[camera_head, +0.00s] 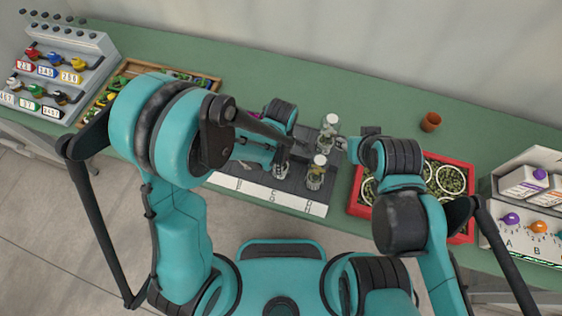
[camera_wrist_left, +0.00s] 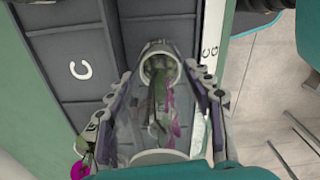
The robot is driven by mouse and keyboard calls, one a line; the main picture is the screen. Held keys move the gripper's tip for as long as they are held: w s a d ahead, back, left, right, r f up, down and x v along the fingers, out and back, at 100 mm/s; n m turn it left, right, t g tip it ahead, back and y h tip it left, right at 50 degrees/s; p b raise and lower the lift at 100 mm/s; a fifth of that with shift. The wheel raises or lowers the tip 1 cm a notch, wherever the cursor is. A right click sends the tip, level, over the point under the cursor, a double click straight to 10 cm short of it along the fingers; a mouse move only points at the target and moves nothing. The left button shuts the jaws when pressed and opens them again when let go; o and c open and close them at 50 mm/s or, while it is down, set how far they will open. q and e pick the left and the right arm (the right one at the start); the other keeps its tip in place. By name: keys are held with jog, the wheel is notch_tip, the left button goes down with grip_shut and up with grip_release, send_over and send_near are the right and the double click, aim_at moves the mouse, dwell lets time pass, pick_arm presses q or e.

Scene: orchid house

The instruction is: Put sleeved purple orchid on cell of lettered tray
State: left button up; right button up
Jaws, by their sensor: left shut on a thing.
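The sleeved purple orchid (camera_wrist_left: 168,112) shows in the left wrist view as a clear sleeve with green and magenta inside and a pale round rim at its far end. My left gripper (camera_wrist_left: 160,84) is shut on it, with a finger on each side. The lettered tray (camera_wrist_left: 60,95) is dark grey with white letters, a C among them, and lies below the sleeve. I cannot tell whether the sleeve touches it. In the head view the tray (camera_head: 262,190) has a white letter strip along its front, and my left gripper (camera_head: 284,150) is over it. My right gripper (camera_head: 354,148) is beside the tray's right end; its fingers are unclear.
Several clear containers (camera_head: 316,174) stand on the tray's right part. A red crate (camera_head: 459,163) with green contents is to the right, with a brown pot (camera_head: 431,122) behind. A wooden tray (camera_head: 134,66) and a grey numbered rack (camera_head: 92,44) are at left. The green bench back is clear.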

pick_arm(q)
jog(key=shift+w+f, duration=0.1)
jog(key=shift+f, duration=0.35)
jog(key=shift+f, duration=0.15)
jog(key=o, duration=1.7)
jog(key=shift+r, duration=0.35)
notch_tip(320, 180, up, 12)
jog(key=p, duration=0.3)
jog(key=shift+f, duration=0.1)
